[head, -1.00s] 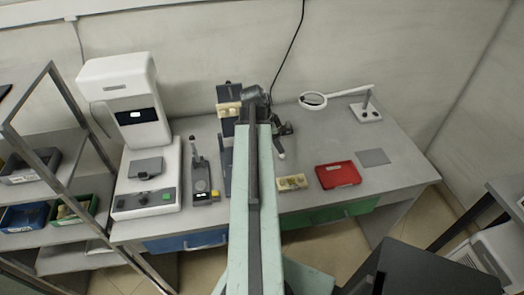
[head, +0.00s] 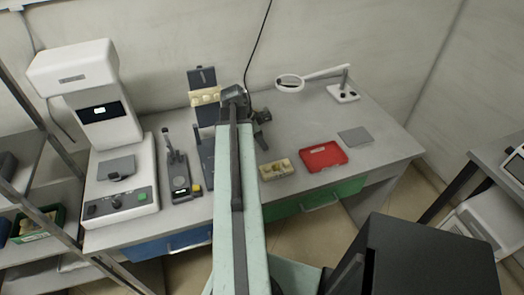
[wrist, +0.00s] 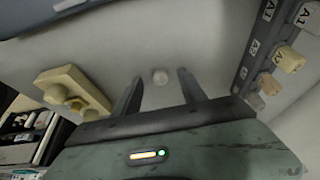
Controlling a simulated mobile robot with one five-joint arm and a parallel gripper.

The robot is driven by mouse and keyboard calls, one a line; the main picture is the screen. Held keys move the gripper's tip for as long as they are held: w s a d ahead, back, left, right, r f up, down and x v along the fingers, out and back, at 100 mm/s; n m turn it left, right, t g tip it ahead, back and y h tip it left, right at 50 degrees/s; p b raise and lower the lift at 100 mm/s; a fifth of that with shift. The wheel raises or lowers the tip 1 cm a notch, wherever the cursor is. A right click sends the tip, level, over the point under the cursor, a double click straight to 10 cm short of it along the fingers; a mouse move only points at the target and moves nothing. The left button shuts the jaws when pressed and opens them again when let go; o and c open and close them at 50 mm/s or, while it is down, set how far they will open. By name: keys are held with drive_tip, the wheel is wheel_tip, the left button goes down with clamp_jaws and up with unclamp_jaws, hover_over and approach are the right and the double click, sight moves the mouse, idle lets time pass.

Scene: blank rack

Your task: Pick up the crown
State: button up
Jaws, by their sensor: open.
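I cannot tell the height of the fingertips over the bench. In the head view my gripper (head: 261,122) is at the far end of my arm, over the middle of the bench. I cannot make out the crown clearly there.
A beige tray (head: 277,169) and a red tray (head: 323,156) lie right of my arm. A labelled rack with blanks (head: 205,97) stands at the back. A magnifier (head: 290,82) stands back right, a white machine (head: 105,130) left. Bare bench (head: 313,110) lies behind the trays.

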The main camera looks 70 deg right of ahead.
clamp_jaws()
wheel_tip(320, 180, up, 10)
drive_tip(key=p, duration=1)
